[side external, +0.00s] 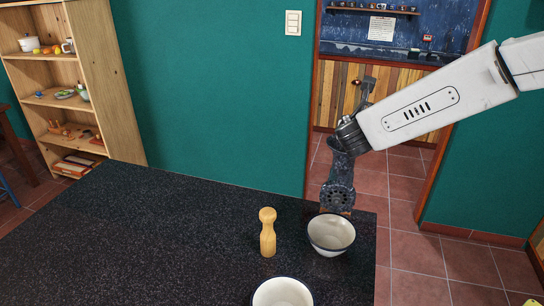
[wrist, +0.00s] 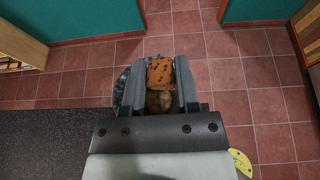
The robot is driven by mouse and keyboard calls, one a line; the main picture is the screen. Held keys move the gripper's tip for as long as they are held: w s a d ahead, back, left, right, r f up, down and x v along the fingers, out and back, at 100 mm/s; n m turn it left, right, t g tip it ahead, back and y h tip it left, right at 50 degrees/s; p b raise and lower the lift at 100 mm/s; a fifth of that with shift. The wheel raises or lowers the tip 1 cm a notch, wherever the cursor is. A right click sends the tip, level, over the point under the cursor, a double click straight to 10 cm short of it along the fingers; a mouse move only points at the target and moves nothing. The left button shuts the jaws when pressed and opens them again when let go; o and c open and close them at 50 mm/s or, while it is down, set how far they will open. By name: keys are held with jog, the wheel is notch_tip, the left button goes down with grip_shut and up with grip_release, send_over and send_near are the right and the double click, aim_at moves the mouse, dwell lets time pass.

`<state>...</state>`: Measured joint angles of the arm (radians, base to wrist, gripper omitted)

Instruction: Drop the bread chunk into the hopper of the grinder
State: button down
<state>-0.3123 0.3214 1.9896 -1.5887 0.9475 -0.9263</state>
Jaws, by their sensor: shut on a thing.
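The bread chunk (wrist: 160,72) is an orange-brown piece with dark spots. In the wrist view it lies between the two jaws of my gripper (wrist: 160,63), which are shut on it. A darker brown, rounded patch shows just behind it between the jaws; I cannot tell whether it is part of the bread. The grinder (side external: 338,198) is dark blue-grey with a round perforated face, at the far right edge of the table. Part of it also shows left of the jaws in the wrist view (wrist: 122,84). My gripper is hard to make out in the side view.
On the dark speckled table (side external: 150,240) stand a wooden pepper mill (side external: 267,234), a white bowl (side external: 332,238) close below the grinder, and a second bowl (side external: 282,293) at the front. The table's left half is clear. A shelf (side external: 115,85) stands at the far left.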

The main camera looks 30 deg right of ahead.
jog(key=shift+f, duration=0.55)
jog(key=shift+c, duration=1.4)
grip_release()
jog(key=v, duration=0.8)
jog(key=shift+d, duration=0.15)
